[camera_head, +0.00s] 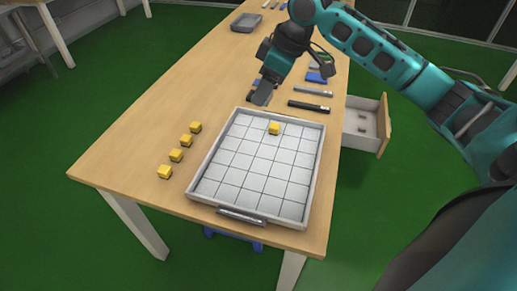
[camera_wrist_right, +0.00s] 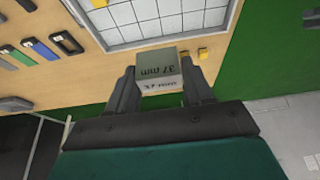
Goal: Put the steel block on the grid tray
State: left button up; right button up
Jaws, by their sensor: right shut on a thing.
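My right gripper (camera_head: 262,94) is beyond the far left corner of the grid tray, above the table. In the right wrist view my right gripper (camera_wrist_right: 160,84) is shut on the steel block (camera_wrist_right: 158,66), a grey block marked "37 mm" between the two fingers. I cannot make the block out in the head view. The grid tray (camera_head: 191,193) is white with dark grid lines, a raised rim and a front handle; part of it shows in the wrist view (camera_wrist_right: 150,26). One yellow cube (camera_head: 274,128) sits near its far edge. My left gripper is not in view.
Several yellow cubes (camera_head: 186,141) stand in a row left of the tray. A black bar (camera_head: 309,107), a grey bar (camera_head: 313,92) and a blue piece (camera_head: 316,77) lie beyond it. An open drawer (camera_head: 365,125) juts out on the right. Most tray cells are empty.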

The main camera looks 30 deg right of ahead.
jog(key=b, duration=0.2)
send_over(259, 157)
jog(key=s, duration=0.1)
jog(key=f, duration=1)
jog(key=d+f, duration=0.1)
jog(key=f, duration=0.3)
jog(key=shift+s+f, duration=0.1)
jog(key=shift+f, duration=0.3)
jog(key=shift+f+b, duration=0.45)
jog(key=shift+f, duration=1.95)
jog(key=o, duration=1.3)
jog(key=shift+f, duration=0.1)
